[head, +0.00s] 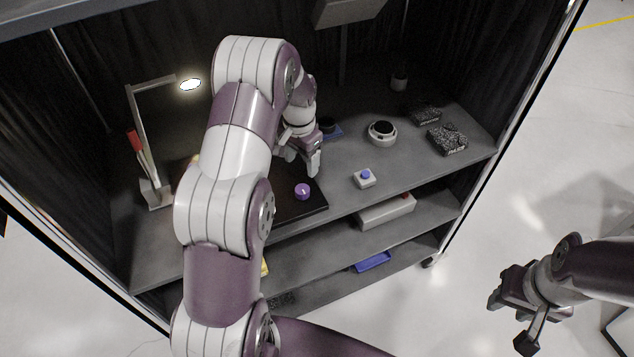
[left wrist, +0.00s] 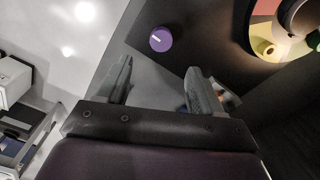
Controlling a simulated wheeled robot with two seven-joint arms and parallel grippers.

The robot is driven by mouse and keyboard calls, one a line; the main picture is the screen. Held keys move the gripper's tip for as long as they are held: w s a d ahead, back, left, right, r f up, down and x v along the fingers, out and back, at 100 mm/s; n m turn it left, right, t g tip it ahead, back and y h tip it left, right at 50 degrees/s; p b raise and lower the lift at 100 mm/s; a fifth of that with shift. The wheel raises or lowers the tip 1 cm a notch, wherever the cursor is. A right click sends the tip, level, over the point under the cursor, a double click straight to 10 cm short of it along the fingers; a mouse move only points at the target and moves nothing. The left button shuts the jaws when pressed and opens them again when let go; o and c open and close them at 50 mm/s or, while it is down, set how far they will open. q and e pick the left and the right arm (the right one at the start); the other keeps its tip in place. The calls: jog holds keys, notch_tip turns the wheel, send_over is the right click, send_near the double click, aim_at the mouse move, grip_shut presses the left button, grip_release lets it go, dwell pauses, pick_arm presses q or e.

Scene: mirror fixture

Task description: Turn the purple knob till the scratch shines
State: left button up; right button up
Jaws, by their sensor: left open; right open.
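The purple knob (head: 302,191) stands on a dark flat panel (head: 300,212) near the front edge of the tabletop. In the left wrist view the knob (left wrist: 160,39) is round with a white line on top and lies just beyond my fingertips, between their lines. My left gripper (head: 300,160) is open and empty behind the knob, apart from it. Its two fingers (left wrist: 158,68) show spread in the wrist view. My right gripper (head: 509,318) is open and empty over the floor at the lower right. I cannot make out a scratch; my left arm hides part of the panel.
A lit desk lamp (head: 190,85) stands at the left. A white box with a blue-violet button (head: 364,178), a round white device (head: 382,132) and dark patterned blocks (head: 447,139) stand right of the knob. Shelves below hold a white case (head: 385,212) and a blue tray (head: 372,262).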

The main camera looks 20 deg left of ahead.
pick_arm(q)
jog(key=p, duration=0.2)
send_over(302, 189)
jog(key=f, duration=0.4)
jog(key=shift+s+a+f, duration=0.1)
jog(key=shift+s+f, duration=0.05)
jog(key=shift+s, duration=0.1)
jog(key=f, duration=0.2)
jog(key=f+p, duration=0.1)
jog(key=f, duration=0.3)
jog(key=shift+w+f, duration=0.1)
jog(key=shift+w, duration=0.2)
jog(key=shift+s+f, duration=0.15)
jog(key=shift+f, duration=0.1)
jog(key=shift+c, duration=0.3)
jog(key=c, duration=1)
